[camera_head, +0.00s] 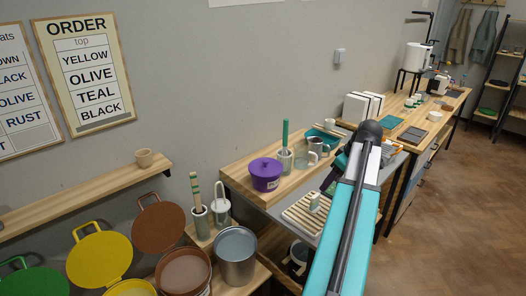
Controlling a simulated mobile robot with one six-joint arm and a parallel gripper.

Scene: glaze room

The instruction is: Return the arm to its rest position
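My arm shows at the lower right of the head view, as a long teal and grey link rising from the bottom edge to a dark rounded joint. Other parts of the arm show just left of and below that joint, over the near bench. I cannot make out my gripper's fingers; they are hidden behind the arm or out of view. No held object can be seen.
Buckets, including a grey metal one (236,256), stand lower left. Wooden floor (468,220) at right is clear.

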